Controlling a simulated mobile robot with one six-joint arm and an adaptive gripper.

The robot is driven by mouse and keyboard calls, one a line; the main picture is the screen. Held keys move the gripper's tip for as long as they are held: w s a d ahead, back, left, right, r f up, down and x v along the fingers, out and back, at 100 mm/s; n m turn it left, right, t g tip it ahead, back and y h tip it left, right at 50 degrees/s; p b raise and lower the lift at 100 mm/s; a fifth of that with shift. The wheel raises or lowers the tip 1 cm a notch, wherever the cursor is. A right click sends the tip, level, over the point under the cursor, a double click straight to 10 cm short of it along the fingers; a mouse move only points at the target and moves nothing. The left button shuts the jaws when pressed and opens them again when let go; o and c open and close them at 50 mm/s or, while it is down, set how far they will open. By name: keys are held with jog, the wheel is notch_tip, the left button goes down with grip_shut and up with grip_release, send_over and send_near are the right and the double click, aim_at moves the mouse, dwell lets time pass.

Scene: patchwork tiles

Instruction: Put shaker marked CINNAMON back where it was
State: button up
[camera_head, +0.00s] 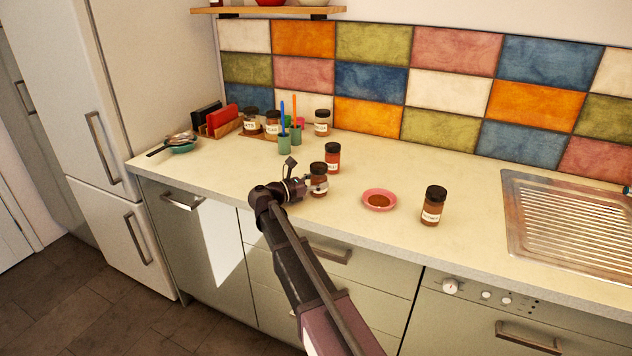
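Several dark-capped shakers with white labels stand on the counter; I cannot read CINNAMON for certain on any of them. A brown shaker (318,171) is at my gripper (318,187). The fingers reach around its lower part and partly cover its label; whether they press on it is unclear. A redder shaker (333,160) stands just behind. Another brown shaker (432,207) stands alone at the right. At the back, two shakers (251,122) (272,124) stand by a wooden board (259,136), and one more (322,123) stands near the tiles.
A pink dish (380,200) with brown powder lies right of my gripper. Green cups (284,144) with blue and orange brushes stand behind it. A rack (222,127), a teal bowl (183,146) and the sink (570,220) flank the counter (225,172).

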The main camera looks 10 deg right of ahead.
jog(key=shift+o, duration=1.2)
jog(key=shift+r, duration=0.15)
jog(key=v, duration=1.2)
jog(key=shift+s, duration=0.1)
